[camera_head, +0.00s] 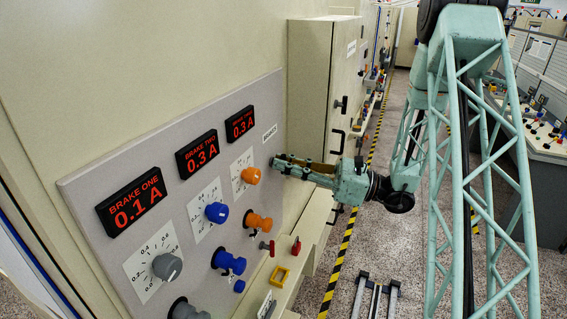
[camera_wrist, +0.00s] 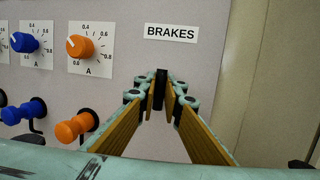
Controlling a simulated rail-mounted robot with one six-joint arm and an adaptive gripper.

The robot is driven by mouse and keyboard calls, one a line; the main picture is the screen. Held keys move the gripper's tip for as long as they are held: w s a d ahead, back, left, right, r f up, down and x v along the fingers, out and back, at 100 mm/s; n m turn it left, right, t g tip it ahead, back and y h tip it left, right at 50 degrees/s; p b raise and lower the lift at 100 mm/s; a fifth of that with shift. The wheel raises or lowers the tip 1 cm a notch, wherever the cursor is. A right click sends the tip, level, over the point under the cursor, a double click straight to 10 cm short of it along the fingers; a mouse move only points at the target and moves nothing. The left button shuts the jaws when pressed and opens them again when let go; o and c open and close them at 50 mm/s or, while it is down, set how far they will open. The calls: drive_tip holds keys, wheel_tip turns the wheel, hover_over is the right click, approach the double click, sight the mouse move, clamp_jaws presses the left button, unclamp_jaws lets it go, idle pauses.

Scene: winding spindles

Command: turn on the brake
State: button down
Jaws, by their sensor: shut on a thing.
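My gripper (camera_head: 277,161) reaches the grey control panel (camera_head: 95,195) just below the BRAKES label (camera_head: 269,132). In the wrist view the BRAKES label (camera_wrist: 170,32) is above the fingertips. My gripper (camera_wrist: 160,97) is shut on a small black switch (camera_wrist: 161,77) that stands upright between the fingertips. The fingers hide most of the switch and its base, so its setting cannot be read. In the head view the gripper hides the switch. The displays read 0.1 A for brake one (camera_head: 132,201), 0.3 A for brake two (camera_head: 198,154) and 0.3 A for the third (camera_head: 239,123).
Left of the gripper are an orange dial (camera_head: 251,175), a blue dial (camera_head: 217,212) and a grey dial (camera_head: 167,267). An orange knob (camera_head: 258,221) and a blue knob (camera_head: 229,262) sit below. A cabinet (camera_head: 310,85) stands behind.

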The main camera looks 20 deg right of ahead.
drive_tip(key=c, duration=2.7)
unclamp_jaws()
drive_tip(key=shift+c, duration=0.2)
drive_tip(key=shift+d, duration=0.1)
drive_tip(key=v, duration=1.1)
drive_tip(key=shift+s+d+f, duration=0.15)
drive_tip(key=shift+s+d, duration=0.05)
drive_tip(key=shift+d, duration=0.15)
